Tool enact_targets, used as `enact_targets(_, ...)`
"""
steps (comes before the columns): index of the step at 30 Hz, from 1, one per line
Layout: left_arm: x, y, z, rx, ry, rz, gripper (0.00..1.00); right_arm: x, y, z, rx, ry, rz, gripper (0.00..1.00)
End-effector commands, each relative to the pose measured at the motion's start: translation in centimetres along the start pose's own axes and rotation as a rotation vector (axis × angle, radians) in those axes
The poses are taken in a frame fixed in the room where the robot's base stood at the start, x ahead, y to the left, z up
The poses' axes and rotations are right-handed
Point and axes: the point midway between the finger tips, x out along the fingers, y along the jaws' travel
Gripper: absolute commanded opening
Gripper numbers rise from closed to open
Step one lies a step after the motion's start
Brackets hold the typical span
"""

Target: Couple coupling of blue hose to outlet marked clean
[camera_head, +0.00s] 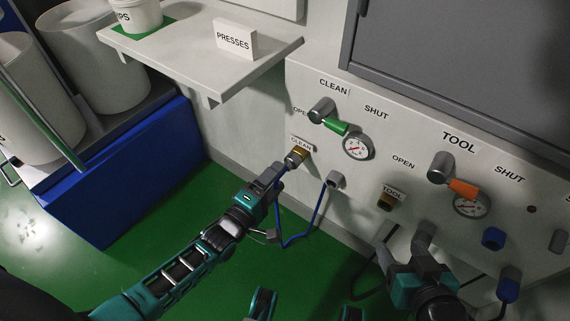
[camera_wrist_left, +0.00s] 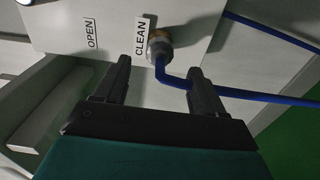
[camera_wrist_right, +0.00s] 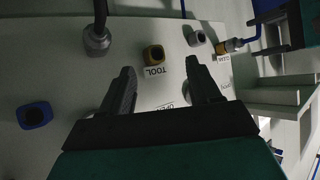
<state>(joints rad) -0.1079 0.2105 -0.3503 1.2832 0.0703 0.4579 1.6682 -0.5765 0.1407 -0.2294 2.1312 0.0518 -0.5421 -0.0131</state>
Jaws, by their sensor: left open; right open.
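The coupling of the blue hose (camera_head: 292,160) sits against the brass outlet marked clean (camera_head: 299,152), in line with it. The left wrist view shows its grey collar (camera_wrist_left: 158,50) at the brass ring under the CLEAN label, with the blue hose (camera_wrist_left: 255,96) bending away to the right. My left gripper (camera_head: 272,205) is open just in front of the coupling, its fingers apart with the hose crossing between them. It grips nothing. My right gripper (camera_head: 405,245) is open and empty in front of the panel, below the TOOL outlet (camera_head: 386,201).
The blue hose hangs in a loop beside a grey fitting (camera_head: 335,180) on the panel. Above are the green valve handle (camera_head: 336,127), a gauge (camera_head: 358,147) and the orange handle (camera_head: 463,188). A shelf (camera_head: 200,50) juts out upper left. A blue fitting (camera_head: 493,238) is at right.

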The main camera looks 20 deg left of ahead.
Motion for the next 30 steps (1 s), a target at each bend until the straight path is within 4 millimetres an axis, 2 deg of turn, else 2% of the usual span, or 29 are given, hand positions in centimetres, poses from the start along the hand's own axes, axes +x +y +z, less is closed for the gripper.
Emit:
enact_targets(1,-1.4,0.2,0.0,0.001,-0.001,-0.005,0.70,-0.3,0.1,-0.4,0.000,-0.001,0.003,0.62)
enact_targets(6,-4.7,0.2,0.0,0.000,0.000,-0.002,0.70,-0.5,0.5,-0.1,-0.003,-0.009,0.012,0.62)
enact_targets(12,-7.0,0.1,0.0,0.000,0.000,0.001,0.70,-0.7,0.6,0.2,-0.008,-0.016,0.016,0.62)
enact_targets(30,-7.4,0.1,0.0,0.000,0.000,0.003,0.70,-0.7,0.7,0.4,-0.010,-0.018,0.017,0.62)
